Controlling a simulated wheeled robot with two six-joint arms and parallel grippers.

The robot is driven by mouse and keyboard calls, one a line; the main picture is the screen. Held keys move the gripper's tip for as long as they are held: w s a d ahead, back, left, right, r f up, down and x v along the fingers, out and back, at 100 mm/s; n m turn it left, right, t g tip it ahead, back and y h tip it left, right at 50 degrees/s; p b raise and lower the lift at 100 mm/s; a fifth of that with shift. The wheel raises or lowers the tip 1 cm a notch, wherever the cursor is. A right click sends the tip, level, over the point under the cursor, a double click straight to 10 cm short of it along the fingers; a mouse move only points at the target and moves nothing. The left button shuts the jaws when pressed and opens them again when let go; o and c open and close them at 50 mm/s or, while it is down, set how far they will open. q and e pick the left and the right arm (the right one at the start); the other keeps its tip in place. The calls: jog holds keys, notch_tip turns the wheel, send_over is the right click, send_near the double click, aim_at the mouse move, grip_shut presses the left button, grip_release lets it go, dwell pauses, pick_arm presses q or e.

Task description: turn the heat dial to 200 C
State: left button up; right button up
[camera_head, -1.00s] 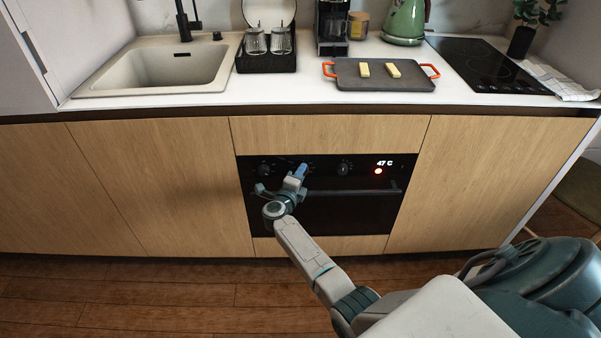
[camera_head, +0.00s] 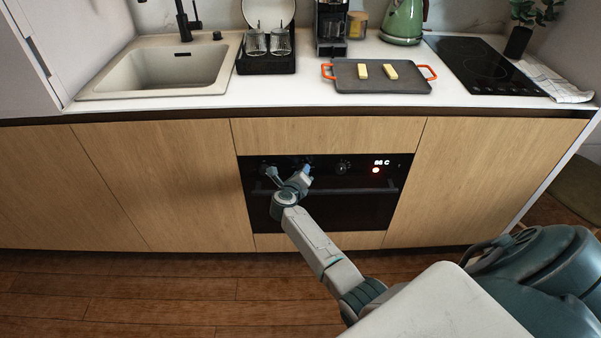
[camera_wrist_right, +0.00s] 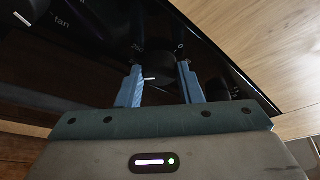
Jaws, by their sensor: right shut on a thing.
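The black oven (camera_head: 345,205) is set into the wooden cabinet front. Its lit display (camera_head: 382,162) shows a number that looks like 86 C, though the first digit is hard to read, with a red light below it. My right gripper (camera_head: 303,172) is at the control panel and covers the dial there in the head view. In the right wrist view, the blue fingers of my right gripper (camera_wrist_right: 161,85) are shut on the round black heat dial (camera_wrist_right: 155,64), one on each side. A short white mark shows on the dial. My left gripper is not in view.
Another knob (camera_head: 343,167) is right of the gripper, above the oven handle (camera_head: 360,191). The counter above holds a grey tray (camera_head: 350,85) with orange handles, a black hob (camera_head: 485,68) and a sink (camera_head: 165,70). The floor in front is clear.

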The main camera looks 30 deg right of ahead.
dwell(0.4)
jog(key=o, duration=1)
jog(key=v, duration=1)
jog(key=shift+s+a+r, duration=0.1)
jog(key=shift+s+a, duration=0.15)
jog(key=shift+a, duration=0.05)
